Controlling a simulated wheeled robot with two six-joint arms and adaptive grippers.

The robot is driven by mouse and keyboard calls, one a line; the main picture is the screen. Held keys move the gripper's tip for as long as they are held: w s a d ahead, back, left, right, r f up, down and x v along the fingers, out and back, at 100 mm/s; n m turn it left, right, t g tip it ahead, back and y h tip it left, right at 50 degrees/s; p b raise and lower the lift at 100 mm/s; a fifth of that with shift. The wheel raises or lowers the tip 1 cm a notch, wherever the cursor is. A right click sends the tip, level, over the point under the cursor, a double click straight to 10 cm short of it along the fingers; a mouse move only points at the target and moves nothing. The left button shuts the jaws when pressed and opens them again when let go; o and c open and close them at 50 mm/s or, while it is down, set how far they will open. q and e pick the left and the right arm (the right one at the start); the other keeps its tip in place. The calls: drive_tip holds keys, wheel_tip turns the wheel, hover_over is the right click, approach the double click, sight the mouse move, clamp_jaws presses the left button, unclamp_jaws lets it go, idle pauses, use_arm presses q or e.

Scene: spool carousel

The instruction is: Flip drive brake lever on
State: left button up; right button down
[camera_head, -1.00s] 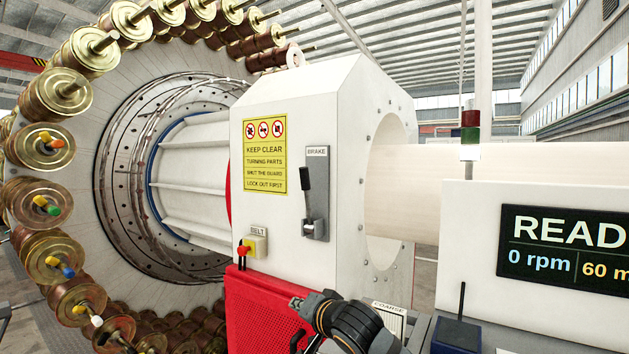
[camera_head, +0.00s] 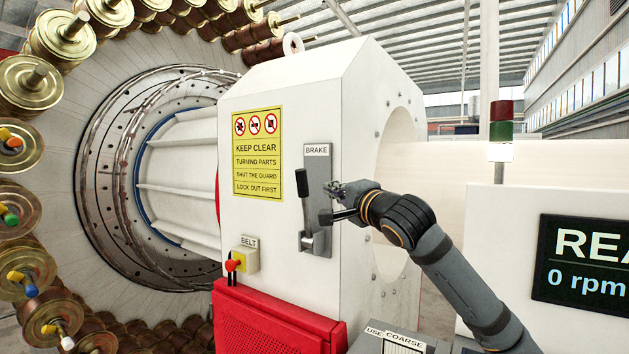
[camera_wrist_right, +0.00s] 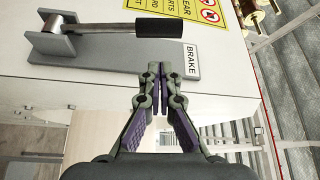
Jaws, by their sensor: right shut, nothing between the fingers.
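The brake lever (camera_head: 301,184) has a black grip and a metal shank, and stands nearly upright on its grey plate (camera_head: 319,163) marked BRAKE. The plate is on the white housing. In the right wrist view the lever grip (camera_wrist_right: 164,27) lies across the top, above the plate (camera_wrist_right: 120,60). My right gripper (camera_head: 328,203) is beside the plate, to the right of the lever. In the wrist view its closed, empty fingertips (camera_wrist_right: 153,72) are near the BRAKE label (camera_wrist_right: 191,60), apart from the grip. I cannot tell whether they touch the plate. My left gripper is not in view.
A yellow warning sign (camera_head: 258,152) is left of the lever. The spool wheel (camera_head: 105,190) fills the left. A display panel (camera_head: 590,258) stands right.

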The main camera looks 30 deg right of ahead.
sight(304, 206)
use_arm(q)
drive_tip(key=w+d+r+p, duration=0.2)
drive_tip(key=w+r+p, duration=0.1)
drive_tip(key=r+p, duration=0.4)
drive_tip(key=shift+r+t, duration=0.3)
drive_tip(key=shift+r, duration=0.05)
use_arm(e)
drive_tip(key=w+d, duration=0.1)
drive_tip(key=w, duration=0.8)
drive_tip(key=shift+w+d+r, duration=0.2)
drive_tip(key=shift+w+r, duration=0.15)
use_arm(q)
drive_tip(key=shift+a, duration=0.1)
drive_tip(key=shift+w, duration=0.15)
